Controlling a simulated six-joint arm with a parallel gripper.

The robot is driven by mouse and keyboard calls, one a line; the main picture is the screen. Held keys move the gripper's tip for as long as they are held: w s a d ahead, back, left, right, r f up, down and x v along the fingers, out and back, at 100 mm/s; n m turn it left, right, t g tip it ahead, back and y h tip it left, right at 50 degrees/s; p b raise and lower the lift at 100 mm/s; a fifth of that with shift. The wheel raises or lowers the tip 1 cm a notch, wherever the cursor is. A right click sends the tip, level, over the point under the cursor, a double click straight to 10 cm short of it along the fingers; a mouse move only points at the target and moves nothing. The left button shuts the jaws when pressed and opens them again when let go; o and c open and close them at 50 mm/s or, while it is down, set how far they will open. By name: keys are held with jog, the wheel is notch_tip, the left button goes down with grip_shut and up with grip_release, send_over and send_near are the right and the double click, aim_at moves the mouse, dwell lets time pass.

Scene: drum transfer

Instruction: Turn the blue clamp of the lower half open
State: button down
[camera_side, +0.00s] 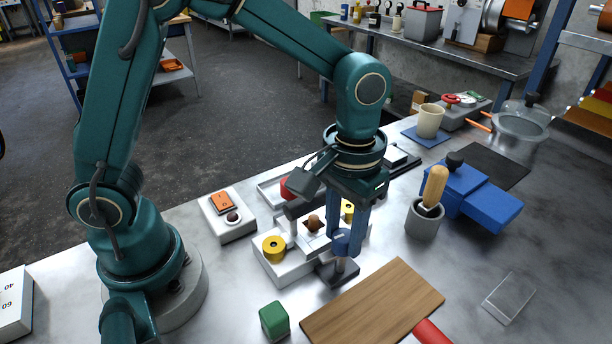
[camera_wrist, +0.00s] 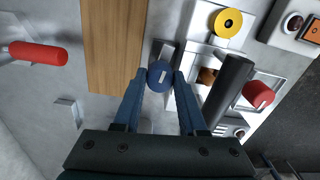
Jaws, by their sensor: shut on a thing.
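The blue clamp (camera_side: 342,240) is a round blue knob on a small dark block at the front right of a white fixture (camera_side: 272,275). In the wrist view the clamp (camera_wrist: 160,77) shows from above, with a pale bar mark across its top. My gripper (camera_side: 346,238) points down at it. In the wrist view my gripper's (camera_wrist: 161,76) two blue fingers are shut on opposite sides of the knob. The fingers partly hide the knob in the side view. A yellow round piece (camera_side: 273,247) sits on the fixture to the left.
A wooden board (camera_side: 372,303) lies close in front of the clamp. A dark cylinder and red piece (camera_wrist: 259,94) are beside my gripper. A green block (camera_side: 274,320) lies at the front. A grey cup with a wooden-handled tool (camera_side: 425,219) stands to the right.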

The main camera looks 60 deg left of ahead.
aim_at(344, 235)
jog(key=shift+r+n, duration=0.1)
jog(key=shift+n, duration=0.7)
jog(key=shift+c, duration=2.3)
grip_release()
jog(key=shift+r, duration=2.55)
